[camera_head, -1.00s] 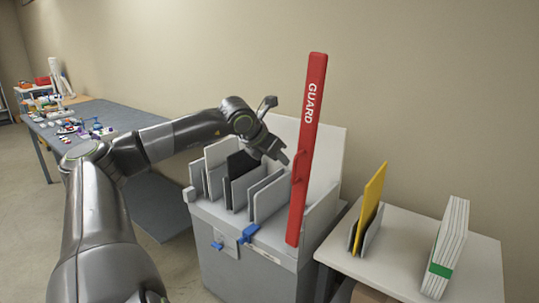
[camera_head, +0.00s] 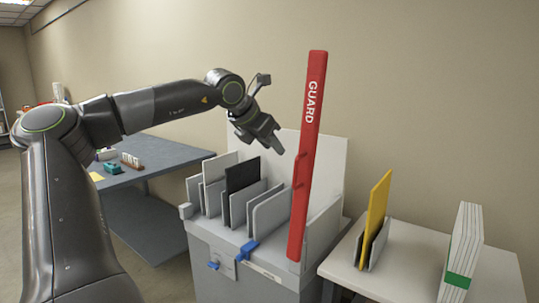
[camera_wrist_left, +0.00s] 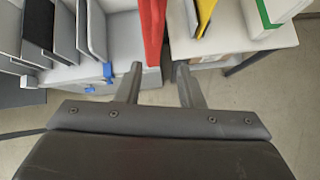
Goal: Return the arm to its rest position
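My left arm comes in from the left in the head view, raised and bent. Its gripper (camera_head: 272,142) hangs in the air above the grey laminator cabinet (camera_head: 240,284), left of the upright red guard (camera_head: 306,150). In the left wrist view the two fingers of the left gripper (camera_wrist_left: 160,84) stand apart with nothing between them. The red guard also shows in the left wrist view (camera_wrist_left: 152,30), beyond the fingers. My right gripper is in neither view.
Grey and black panels (camera_head: 241,176) stand in slots on the cabinet. A white table (camera_head: 345,262) on the right holds a yellow panel (camera_head: 377,208) and a white stack with a green band (camera_head: 462,250). A blue-grey table (camera_head: 165,155) stands behind the arm on the left.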

